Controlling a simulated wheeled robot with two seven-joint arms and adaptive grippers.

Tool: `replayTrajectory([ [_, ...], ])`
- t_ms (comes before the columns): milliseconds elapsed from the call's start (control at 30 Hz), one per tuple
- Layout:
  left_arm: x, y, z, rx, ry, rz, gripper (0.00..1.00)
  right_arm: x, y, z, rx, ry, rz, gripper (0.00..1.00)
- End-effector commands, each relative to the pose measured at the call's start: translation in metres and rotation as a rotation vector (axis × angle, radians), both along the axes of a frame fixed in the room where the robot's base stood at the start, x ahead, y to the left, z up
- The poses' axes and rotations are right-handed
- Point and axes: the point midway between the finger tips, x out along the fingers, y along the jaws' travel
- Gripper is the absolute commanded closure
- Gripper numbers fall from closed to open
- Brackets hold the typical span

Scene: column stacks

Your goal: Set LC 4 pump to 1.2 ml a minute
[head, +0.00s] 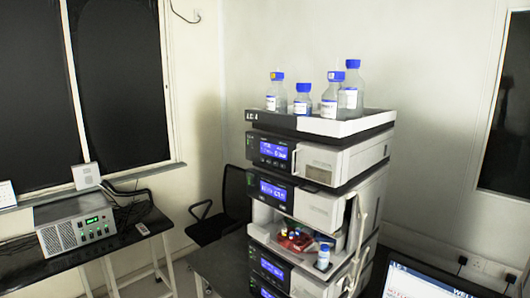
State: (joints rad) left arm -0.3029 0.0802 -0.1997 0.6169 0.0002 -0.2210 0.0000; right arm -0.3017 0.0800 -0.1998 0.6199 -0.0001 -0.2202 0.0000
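The LC stack (322,160) stands on a dark bench in the middle of the head view. A label reading "LC 4" (251,115) is on the front left of its top tray. The upper module has a lit blue display (273,151), and the module below it has another (273,190). Two more blue displays show lower down, one (272,268) above the other (268,293). The digits are too small to read surely, and I cannot tell which module is the pump. Neither of my grippers is in view.
Several blue-capped bottles (349,90) stand in the top tray. An open bay holds red items (296,239) and a small bottle (323,257). A monitor (425,282) is at lower right. A grey instrument (75,228) sits on a left table; a black chair (215,215) stands between.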

Motion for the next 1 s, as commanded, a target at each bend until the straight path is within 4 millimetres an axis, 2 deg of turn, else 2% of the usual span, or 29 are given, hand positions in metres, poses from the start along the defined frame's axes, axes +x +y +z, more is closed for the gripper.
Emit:
replayTrajectory([
  [100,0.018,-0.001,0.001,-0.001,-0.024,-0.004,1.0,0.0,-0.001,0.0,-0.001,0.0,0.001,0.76],
  [200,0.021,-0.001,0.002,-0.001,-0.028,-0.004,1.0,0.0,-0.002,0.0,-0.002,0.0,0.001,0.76],
  [267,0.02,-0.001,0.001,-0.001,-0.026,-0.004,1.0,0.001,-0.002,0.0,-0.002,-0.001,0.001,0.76],
  [633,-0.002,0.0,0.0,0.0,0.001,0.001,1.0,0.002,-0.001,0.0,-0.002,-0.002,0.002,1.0],
  [1000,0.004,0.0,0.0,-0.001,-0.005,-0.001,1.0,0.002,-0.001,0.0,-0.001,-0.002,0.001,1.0],
])
